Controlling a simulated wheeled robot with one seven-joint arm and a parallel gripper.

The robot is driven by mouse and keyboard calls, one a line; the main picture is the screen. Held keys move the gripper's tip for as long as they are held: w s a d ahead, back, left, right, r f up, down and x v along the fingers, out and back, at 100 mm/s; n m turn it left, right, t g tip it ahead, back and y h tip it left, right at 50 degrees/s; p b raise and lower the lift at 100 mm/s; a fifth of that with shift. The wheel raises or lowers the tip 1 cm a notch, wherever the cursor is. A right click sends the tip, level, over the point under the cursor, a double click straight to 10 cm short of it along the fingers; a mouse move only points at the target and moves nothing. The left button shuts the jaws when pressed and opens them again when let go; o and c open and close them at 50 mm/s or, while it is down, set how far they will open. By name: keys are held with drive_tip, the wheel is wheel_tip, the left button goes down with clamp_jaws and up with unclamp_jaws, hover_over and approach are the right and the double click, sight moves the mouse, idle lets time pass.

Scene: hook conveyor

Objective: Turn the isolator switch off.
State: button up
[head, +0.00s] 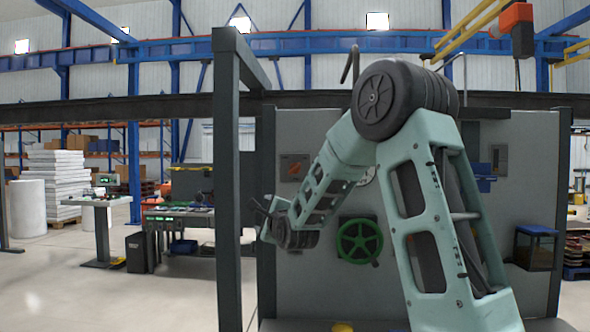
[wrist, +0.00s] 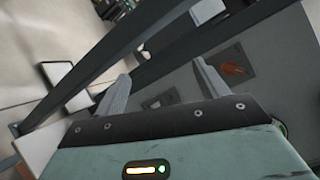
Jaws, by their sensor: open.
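The isolator switch appears to be the small orange-red handle (head: 294,168) on a dark square plate, high on the left of the grey panel. In the wrist view the handle (wrist: 233,69) shows on its plate at the upper right, just beyond the right finger. Its exact angle is too small to tell. My gripper (head: 262,210) is below and left of the switch in the head view, near the panel's left edge. In the wrist view my gripper (wrist: 162,72) has its two fingers spread, with nothing between them, apart from the switch.
A dark post (head: 229,190) stands just left of my gripper, and a dark beam (head: 150,108) runs overhead. A green handwheel (head: 359,241) sits on the panel right of my gripper. A bench (head: 180,215) stands behind at the left.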

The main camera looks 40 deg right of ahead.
sight(295, 170)
drive_tip(key=s+d+r+m+t+h+p, duration=0.1)
drive_tip(key=s+d+r+m+h, duration=0.15)
drive_tip(key=d, duration=0.45)
drive_tip(key=s+d+r+m+h, duration=0.1)
drive_tip(key=d+r+m+h, duration=0.25)
drive_tip(key=d, duration=0.25)
drive_tip(key=shift+m, duration=0.4)
drive_tip(key=p+x, duration=0.8)
drive_tip(key=x, duration=0.7)
drive_tip(key=shift+w+d+r, duration=0.15)
drive_tip(key=shift+w+r, duration=0.05)
drive_tip(key=shift+w, duration=0.05)
drive_tip(key=shift+w+d, duration=0.35)
drive_tip(key=shift+w, duration=0.15)
drive_tip(key=shift+c, duration=0.3)
drive_tip(key=c, duration=0.9)
